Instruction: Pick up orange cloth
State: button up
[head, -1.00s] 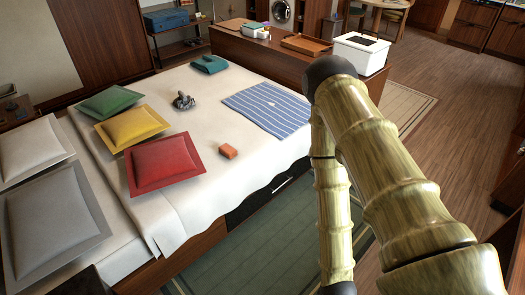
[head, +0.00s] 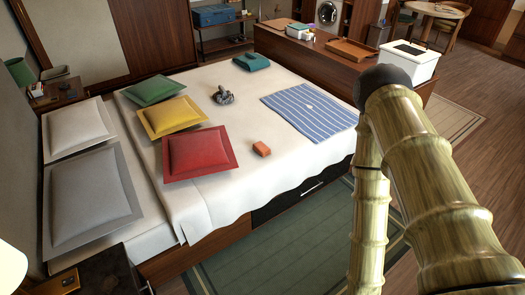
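A small orange block-shaped thing (head: 261,149), which looks like a folded orange cloth, lies on the white bed cover (head: 236,196). It is just right of the red pillow (head: 197,154) and below the striped blue cloth in the head view. Nothing covers it. My arm, with its bamboo-like links, fills the right side of the head view, well apart from the orange cloth. My gripper is outside the picture, so its fingers do not show.
Yellow (head: 175,117) and green (head: 155,89) pillows, a grey crumpled item (head: 223,96), a teal folded cloth (head: 252,62) and a striped blue cloth (head: 309,111) lie on the bed. A dark nightstand (head: 108,275) stands front left. The green rug (head: 265,250) beside the bed is clear.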

aim_at(261, 149)
jog(key=u, duration=0.05)
jog(key=i, duration=1.7)
jog(key=u, duration=0.45)
